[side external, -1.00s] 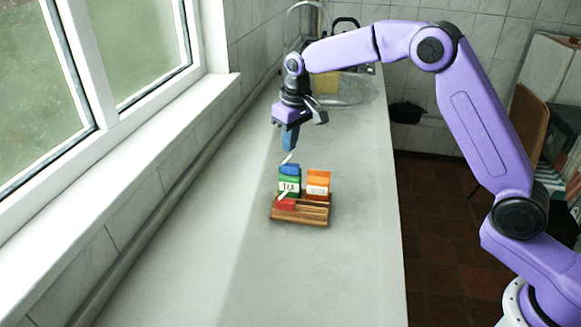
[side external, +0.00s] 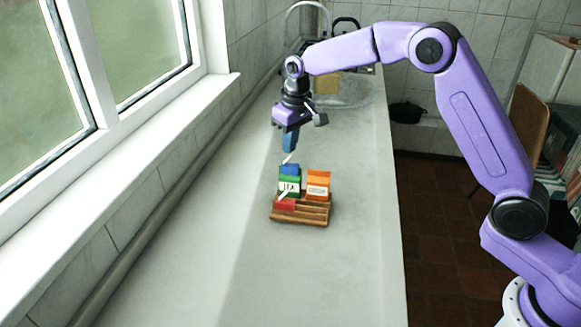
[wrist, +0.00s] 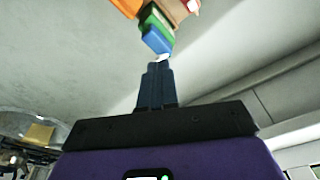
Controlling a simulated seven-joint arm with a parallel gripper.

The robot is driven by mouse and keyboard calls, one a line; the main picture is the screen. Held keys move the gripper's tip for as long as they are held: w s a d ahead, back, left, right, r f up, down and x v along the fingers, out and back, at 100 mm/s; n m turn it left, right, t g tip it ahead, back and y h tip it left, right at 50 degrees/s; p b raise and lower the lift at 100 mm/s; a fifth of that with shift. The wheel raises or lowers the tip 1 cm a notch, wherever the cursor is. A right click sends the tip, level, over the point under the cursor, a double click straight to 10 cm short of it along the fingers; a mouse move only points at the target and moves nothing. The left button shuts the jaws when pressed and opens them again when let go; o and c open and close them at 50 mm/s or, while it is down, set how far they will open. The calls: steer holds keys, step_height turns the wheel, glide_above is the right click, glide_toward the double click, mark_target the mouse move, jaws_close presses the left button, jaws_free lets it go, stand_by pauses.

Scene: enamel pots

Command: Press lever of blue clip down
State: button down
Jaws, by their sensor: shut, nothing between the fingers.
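The blue clip (side external: 290,170) sits at the back of the green tea packet (side external: 289,186) on the wooden rack. A small pale lever (side external: 287,158) sticks up from the clip at a tilt. In the wrist view the blue clip (wrist: 156,40) and its white lever (wrist: 161,57) lie just beyond my fingertips. My gripper (side external: 288,150) is shut and empty, pointing down right above the lever. In the wrist view my gripper (wrist: 157,66) has its fingers together, close to the lever; I cannot tell if they touch it.
An orange packet (side external: 317,184) stands to the right on the wooden rack (side external: 300,217). A red clip (side external: 285,204) with a white lever is at the front of the rack. The grey worktop (side external: 345,265) around is clear, with a wall and window on the left.

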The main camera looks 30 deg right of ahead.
steer(key=shift+f, duration=1.05)
steer(key=shift+r, duration=0.15)
stand_by(0.5)
steer(key=shift+r, duration=3.4)
steer(key=shift+s, duration=0.15)
steer(key=s+a+r+n+g, duration=0.15)
steer(key=s+n, duration=0.35)
steer(key=s, duration=1.8)
steer(key=s+d+f+n, duration=0.2)
steer(key=s+d, duration=0.3)
steer(key=s, duration=0.5)
steer(key=s+d+f+n, duration=0.2)
steer(key=s+d, duration=0.3)
steer(key=s, duration=0.5)
steer(key=shift+d+f+n, duration=0.2)
steer(key=shift+f+n, duration=0.1)
steer(key=shift+f, duration=0.15)
